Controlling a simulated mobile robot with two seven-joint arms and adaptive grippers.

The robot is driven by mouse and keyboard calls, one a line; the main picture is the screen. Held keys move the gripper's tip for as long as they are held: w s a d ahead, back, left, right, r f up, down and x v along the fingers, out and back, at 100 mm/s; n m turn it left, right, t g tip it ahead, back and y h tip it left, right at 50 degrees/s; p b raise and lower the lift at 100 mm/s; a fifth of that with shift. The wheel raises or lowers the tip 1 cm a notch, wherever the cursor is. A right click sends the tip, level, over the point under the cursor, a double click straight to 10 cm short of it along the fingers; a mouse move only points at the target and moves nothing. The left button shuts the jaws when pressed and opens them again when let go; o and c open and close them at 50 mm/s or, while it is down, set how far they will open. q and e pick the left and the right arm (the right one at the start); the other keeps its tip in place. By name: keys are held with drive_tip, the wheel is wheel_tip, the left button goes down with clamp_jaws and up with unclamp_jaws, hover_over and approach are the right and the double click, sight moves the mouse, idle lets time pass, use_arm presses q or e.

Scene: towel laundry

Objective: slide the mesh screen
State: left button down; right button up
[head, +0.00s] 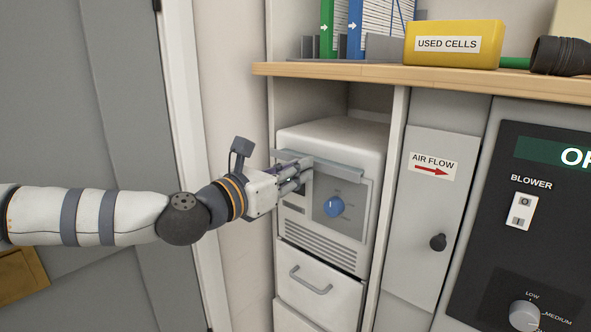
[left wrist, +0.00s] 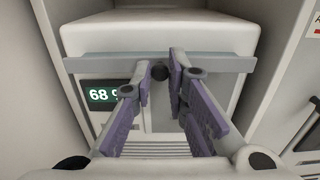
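I cannot make out a mesh surface in either view. A white box-shaped unit (head: 345,138) stands in the cabinet, with a grey bar (head: 336,166) across its upper front, a pale panel below and a blue dial (head: 333,207). The bar also shows in the left wrist view (left wrist: 217,62), above a green-lit display (left wrist: 102,95) at left. My left gripper (head: 305,172) is at the bar's left part. In the left wrist view its purple-padded fingers (left wrist: 159,74) are apart, with a small dark round part between the tips. Contact is unclear. My right gripper is out of view.
A wooden shelf (head: 420,77) above holds binders and a yellow USED CELLS box (head: 453,44). A grey AIR FLOW door (head: 418,215) and a dark BLOWER panel (head: 500,240) stand right. A drawer with a handle (head: 311,281) is below the unit.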

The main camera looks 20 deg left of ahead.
use_arm(q)
drive_tip(key=shift+f+b+x, duration=0.2)
drive_tip(key=shift+b+x, duration=0.5)
drive_tip(key=shift+x, duration=0.65)
drive_tip(key=shift+w+d+r, duration=0.1)
drive_tip(key=shift+w, duration=0.15)
drive_tip(key=shift+r, duration=0.2)
drive_tip(key=c, duration=1.6)
unclamp_jaws()
drive_tip(key=shift+w, duration=0.1)
drive_tip(key=shift+f, duration=0.1)
drive_tip(key=v, duration=1.2)
